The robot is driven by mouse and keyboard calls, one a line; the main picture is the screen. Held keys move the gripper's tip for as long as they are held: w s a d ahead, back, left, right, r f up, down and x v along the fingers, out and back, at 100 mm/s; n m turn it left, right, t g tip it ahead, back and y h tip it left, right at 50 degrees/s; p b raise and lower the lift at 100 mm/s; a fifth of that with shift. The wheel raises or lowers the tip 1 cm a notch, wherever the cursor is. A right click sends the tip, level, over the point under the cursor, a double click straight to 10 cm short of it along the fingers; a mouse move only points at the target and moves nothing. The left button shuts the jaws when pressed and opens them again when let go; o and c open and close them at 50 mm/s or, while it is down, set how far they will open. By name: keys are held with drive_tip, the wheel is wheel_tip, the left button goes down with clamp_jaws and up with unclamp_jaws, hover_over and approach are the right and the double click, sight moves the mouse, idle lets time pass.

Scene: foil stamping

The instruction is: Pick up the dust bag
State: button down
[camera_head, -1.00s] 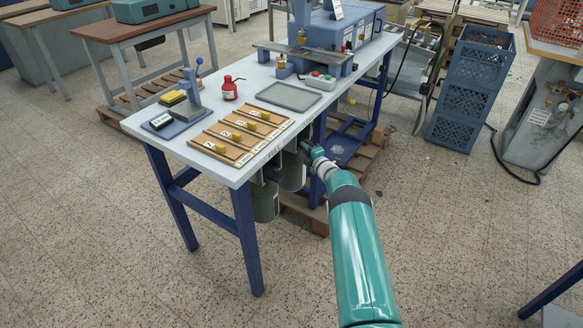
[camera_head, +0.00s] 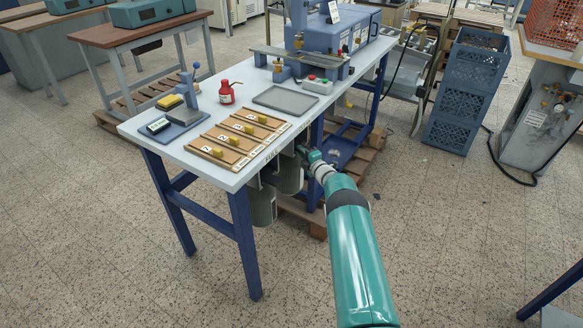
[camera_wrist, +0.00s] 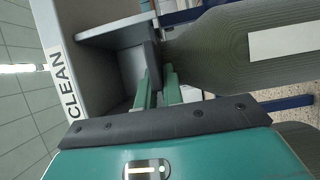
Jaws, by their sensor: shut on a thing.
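Grey-green dust bags hang beneath the front edge of the white-topped table in the head view; one (camera_head: 263,206) is at the corner and another (camera_head: 290,176) is to its right. In the wrist view a ribbed dust bag (camera_wrist: 215,50) with a blank white label fills the upper right, its narrow end at the fingers. My gripper (camera_wrist: 158,82) is shut at that narrow end, beside a grey bracket (camera_wrist: 152,55). The exact contact is partly hidden. In the head view my gripper (camera_head: 303,153) is at the table's underside, its fingertips not clear.
A "CLEAN" label (camera_wrist: 62,85) is on the edge close to my gripper. The white table (camera_head: 190,157) carries numbered wooden strips, a red bottle (camera_head: 226,92) and a blue press (camera_head: 325,42). A pallet (camera_head: 302,214) lies below.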

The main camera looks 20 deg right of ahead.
drive_tip(key=shift+r, duration=0.15)
drive_tip(key=shift+r, duration=0.6)
drive_tip(key=shift+s+d, duration=0.2)
drive_tip(key=s+d, duration=1.1)
drive_tip(key=s, duration=0.2)
drive_tip(key=shift+s, duration=0.2)
drive_tip(key=shift+r, duration=0.2)
drive_tip(key=s+d, duration=1)
drive_tip(key=s, duration=0.2)
drive_tip(key=shift+s+d, duration=0.15)
idle(1.8)
